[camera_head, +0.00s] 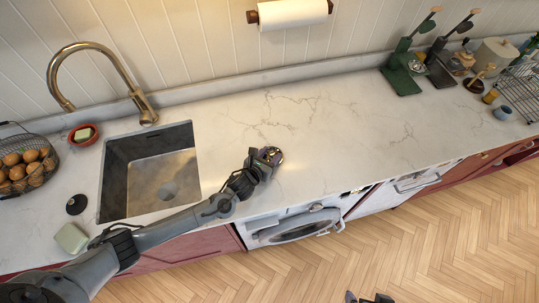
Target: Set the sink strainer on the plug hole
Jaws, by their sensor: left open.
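The sink (118,172) is a square steel basin set in the counter, and its round plug hole (168,190) shows in the floor of the basin. My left gripper (270,156) is over the counter right of the sink, with its jaws open. A small round metallic thing (272,155), which looks like the sink strainer, shows at its fingertips; I cannot tell whether they touch it. A dark round piece with a knob (76,204) lies on the counter left of the sink. Only a dark tip of my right gripper (369,298) shows at the bottom edge.
A brass faucet (148,115) arches behind the sink. An egg basket (25,168), a red soap dish (84,135) and a pale green block (71,238) stand at the left. Green and dark stands (402,78) and a dish rack (520,90) are far right.

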